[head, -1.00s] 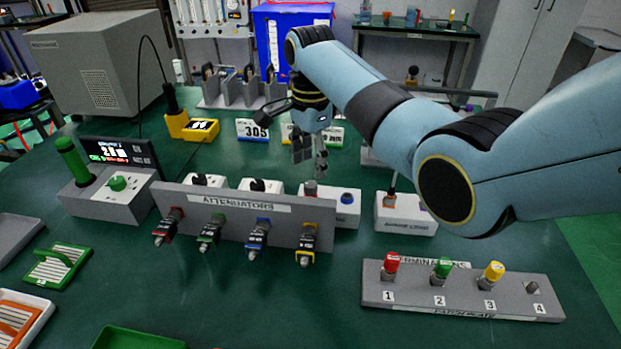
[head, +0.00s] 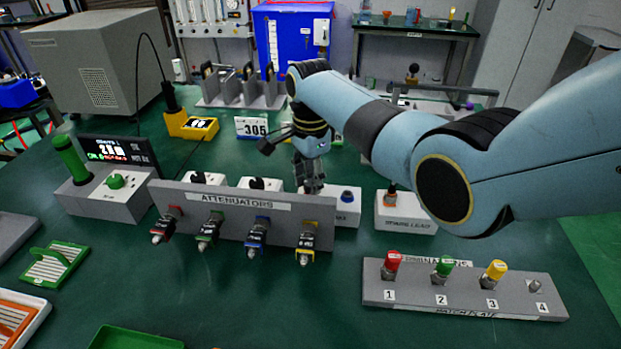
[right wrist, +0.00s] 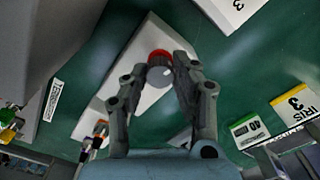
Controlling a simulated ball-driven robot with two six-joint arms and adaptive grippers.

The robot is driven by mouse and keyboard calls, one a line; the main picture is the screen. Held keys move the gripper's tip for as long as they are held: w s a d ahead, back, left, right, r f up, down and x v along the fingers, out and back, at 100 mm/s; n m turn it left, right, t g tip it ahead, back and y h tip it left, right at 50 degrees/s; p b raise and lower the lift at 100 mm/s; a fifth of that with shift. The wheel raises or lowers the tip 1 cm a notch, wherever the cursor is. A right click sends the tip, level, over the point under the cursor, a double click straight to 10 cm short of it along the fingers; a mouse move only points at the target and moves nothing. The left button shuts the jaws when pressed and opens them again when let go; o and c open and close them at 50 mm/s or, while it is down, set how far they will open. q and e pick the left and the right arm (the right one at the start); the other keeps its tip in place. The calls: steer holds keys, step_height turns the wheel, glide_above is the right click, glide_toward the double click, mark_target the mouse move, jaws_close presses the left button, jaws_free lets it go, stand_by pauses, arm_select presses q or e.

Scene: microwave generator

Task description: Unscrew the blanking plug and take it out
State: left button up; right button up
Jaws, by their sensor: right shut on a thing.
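The blanking plug (right wrist: 158,75) is a short grey cylinder with a red band, seen in the right wrist view between my fingers. It sits on a white block (right wrist: 128,88) behind the attenuator panel. My right gripper (right wrist: 158,68) is shut on the plug, one finger on each side. In the head view my right gripper (head: 311,184) points straight down behind the right end of the attenuator panel (head: 240,218), and it hides the plug there. My left gripper is not in view.
The panel carries red, green, blue and yellow attenuators close in front of the gripper. A white block with an orange-brown fitting (head: 391,198) stands to the right. A grey plate with red, green and yellow caps (head: 460,298) lies at front right.

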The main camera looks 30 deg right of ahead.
jaws_close()
